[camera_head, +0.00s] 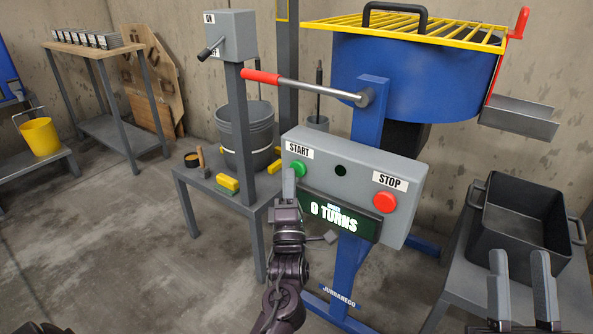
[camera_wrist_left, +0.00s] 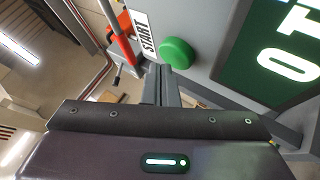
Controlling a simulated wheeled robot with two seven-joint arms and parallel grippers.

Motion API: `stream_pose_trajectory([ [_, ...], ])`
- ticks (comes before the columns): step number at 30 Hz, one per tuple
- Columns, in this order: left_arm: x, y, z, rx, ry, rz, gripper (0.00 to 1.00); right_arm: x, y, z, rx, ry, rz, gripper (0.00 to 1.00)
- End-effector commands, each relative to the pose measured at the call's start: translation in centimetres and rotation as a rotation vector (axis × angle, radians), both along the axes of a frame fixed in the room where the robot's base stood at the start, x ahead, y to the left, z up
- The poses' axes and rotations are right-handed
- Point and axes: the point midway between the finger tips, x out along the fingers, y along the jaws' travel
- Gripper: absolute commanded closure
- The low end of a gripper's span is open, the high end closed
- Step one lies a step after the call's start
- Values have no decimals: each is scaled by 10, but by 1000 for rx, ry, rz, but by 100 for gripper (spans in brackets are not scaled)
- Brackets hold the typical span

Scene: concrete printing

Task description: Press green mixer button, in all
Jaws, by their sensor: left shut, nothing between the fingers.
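The green START button (camera_head: 298,168) is on the left side of the grey mixer control box (camera_head: 345,170). My left gripper (camera_head: 289,180) is shut and empty, with its fingertips just below and beside the green button. In the left wrist view the green button (camera_wrist_left: 177,53) shows just beyond the shut fingertips of the left gripper (camera_wrist_left: 160,72); I cannot tell whether they touch. The display (camera_head: 340,215) reads "0 TURNS". A red STOP button (camera_head: 385,202) is at the right of the box. My right gripper (camera_head: 520,265) is open and empty at the lower right.
The blue mixer drum (camera_head: 400,75) with a yellow grate stands above the box. A red-gripped lever (camera_head: 300,85) and a grey switch post (camera_head: 238,120) stand to the left. A dark tub (camera_head: 520,220) sits on a table at right. A dark bucket (camera_head: 247,140) is behind.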

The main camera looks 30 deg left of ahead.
Motion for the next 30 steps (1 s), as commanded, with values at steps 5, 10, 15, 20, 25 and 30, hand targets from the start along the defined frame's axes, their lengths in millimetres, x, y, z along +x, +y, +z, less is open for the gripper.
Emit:
stream_pose_trajectory([
  [5,3,0,0,0,1,0,100,0,0,-1,1,-2,-1,65],
  [10,2,0,0,0,1,0,100,0,0,0,1,-2,-1,65],
  [15,3,0,0,0,1,0,100,0,0,-1,1,-2,-1,65],
  [20,5,0,-1,0,1,0,100,0,0,-2,1,-2,-1,65],
  [25,7,-1,-1,0,1,0,100,0,0,-2,1,-3,-1,65],
  [30,9,-1,0,-1,0,-1,100,0,0,-3,1,-3,-1,65],
])
